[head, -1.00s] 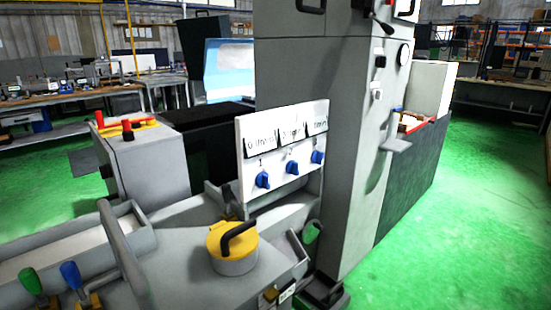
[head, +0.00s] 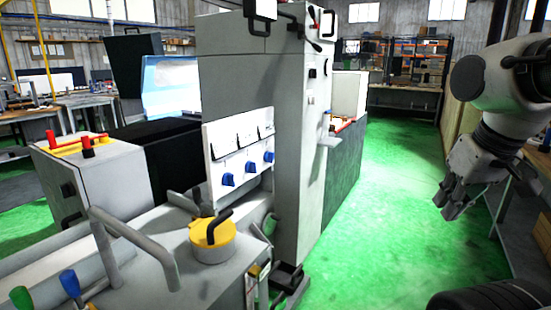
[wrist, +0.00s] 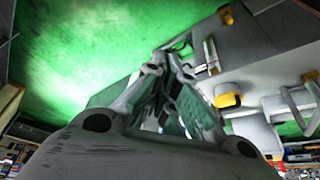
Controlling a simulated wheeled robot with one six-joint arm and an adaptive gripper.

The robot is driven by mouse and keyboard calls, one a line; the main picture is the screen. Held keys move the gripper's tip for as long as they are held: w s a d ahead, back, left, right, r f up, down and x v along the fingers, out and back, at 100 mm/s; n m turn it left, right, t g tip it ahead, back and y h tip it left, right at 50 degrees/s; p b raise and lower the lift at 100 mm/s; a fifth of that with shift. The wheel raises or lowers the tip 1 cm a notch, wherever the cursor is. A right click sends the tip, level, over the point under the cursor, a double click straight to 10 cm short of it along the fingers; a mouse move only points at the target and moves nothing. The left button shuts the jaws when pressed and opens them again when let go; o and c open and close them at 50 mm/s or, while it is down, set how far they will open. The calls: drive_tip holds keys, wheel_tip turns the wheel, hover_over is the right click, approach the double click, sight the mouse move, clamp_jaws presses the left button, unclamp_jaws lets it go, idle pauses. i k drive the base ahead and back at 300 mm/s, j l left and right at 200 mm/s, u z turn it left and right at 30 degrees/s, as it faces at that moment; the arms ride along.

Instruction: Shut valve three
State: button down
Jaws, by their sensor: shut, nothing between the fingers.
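A white panel (head: 214,137) on the grinder carries three blue valve knobs in a rising row: left (head: 228,180), middle (head: 250,167) and right (head: 268,157). Dark-edged labels sit above them, too small to read now. The right knob appears to be valve three, by the faint numbers in the earlier head view. I cannot tell how far each knob is turned. My gripper (head: 452,205) hangs at the right of the head view, over the green floor, well apart from the panel. It is shut and empty. The wrist view shows its closed fingers (wrist: 165,62); the knobs are not identifiable there.
A yellow-capped cylinder with a black handle (head: 211,238) stands before the panel. A grey curved rail (head: 135,237) and green and blue levers (head: 70,283) are at front left. The green aisle (head: 375,175) is clear between machine and my arm. Shelving (head: 407,62) stands behind.

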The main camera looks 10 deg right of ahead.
sight(269, 157)
drive_tip(key=u, duration=0.15)
drive_tip(key=i+l+z, duration=0.1)
drive_tip(key=i+l, duration=1.05)
drive_tip(key=i, duration=0.1)
